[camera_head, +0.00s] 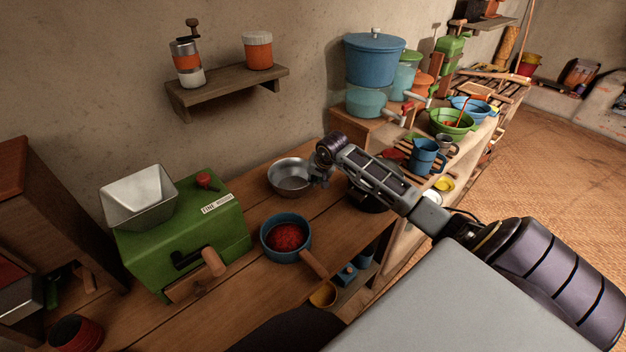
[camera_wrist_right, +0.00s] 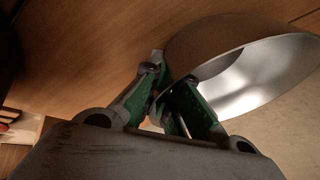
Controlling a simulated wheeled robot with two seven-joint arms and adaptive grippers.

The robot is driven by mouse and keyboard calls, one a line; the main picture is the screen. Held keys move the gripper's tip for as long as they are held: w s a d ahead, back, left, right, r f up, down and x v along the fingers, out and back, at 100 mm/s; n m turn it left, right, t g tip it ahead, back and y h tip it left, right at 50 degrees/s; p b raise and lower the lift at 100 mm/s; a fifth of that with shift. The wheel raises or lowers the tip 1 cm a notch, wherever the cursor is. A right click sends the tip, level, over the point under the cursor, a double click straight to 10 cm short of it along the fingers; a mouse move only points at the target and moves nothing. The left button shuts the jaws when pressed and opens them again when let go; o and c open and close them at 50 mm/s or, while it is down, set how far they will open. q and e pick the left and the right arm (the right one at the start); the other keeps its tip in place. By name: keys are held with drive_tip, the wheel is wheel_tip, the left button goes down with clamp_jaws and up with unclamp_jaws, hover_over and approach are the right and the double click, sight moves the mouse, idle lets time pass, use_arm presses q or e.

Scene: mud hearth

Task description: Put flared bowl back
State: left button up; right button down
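The flared bowl (camera_head: 290,176) is a grey metal bowl at the middle of the wooden counter, near the wall. My right gripper (camera_head: 322,178) reaches in from the right to the bowl's right rim. In the right wrist view the bowl (camera_wrist_right: 250,75) fills the upper right, its shiny inside showing. There the green-padded fingers of my right gripper (camera_wrist_right: 172,100) are close together with the bowl's wall pinched between them. I cannot tell whether the bowl's base touches the counter. My left gripper is out of view.
A blue pan (camera_head: 285,238) with red contents stands in front of the bowl. A green mill (camera_head: 185,240) stands to the left. A blue pot (camera_head: 372,60) sits on a raised stand at the back right. A small wall shelf (camera_head: 228,90) holds a grinder and a jar.

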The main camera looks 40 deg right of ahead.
drive_tip(key=c, duration=2)
unclamp_jaws()
drive_tip(key=o, duration=0.4)
drive_tip(key=shift+c, duration=0.2)
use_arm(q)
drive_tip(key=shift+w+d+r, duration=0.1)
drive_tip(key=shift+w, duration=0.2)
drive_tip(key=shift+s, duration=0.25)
use_arm(e)
drive_tip(key=shift+r, duration=0.1)
drive_tip(key=shift+s+r, duration=0.25)
drive_tip(key=shift+r, duration=0.25)
drive_tip(key=shift+v, duration=1.95)
drive_tip(key=v, duration=0.7)
